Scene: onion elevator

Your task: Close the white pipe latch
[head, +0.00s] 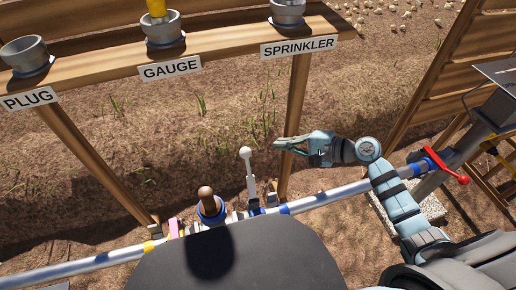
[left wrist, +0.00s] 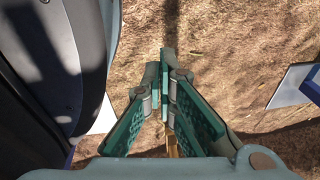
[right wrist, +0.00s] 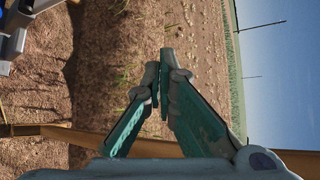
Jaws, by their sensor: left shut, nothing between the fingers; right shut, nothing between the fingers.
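The white latch (head: 249,172) is a pale lever with a round knob, standing roughly upright from the metal pipe (head: 325,196) in the head view. Its lower end meets the pipe beside a blue fitting. My right gripper (head: 281,144) is shut and empty, a little to the right of the knob in the picture, with a visible gap between them. Its closed fingers (right wrist: 166,65) show in the right wrist view over bare soil. My left gripper (left wrist: 169,62) is shut and empty over soil in the left wrist view; the head view does not show it.
A brown-topped blue fitting (head: 209,204) stands on the pipe left of the latch. A red valve handle (head: 447,168) is on the pipe at right. Behind is a wooden rack (head: 222,50) with cups labelled PLUG, GAUGE and SPRINKLER; its posts reach down near the pipe.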

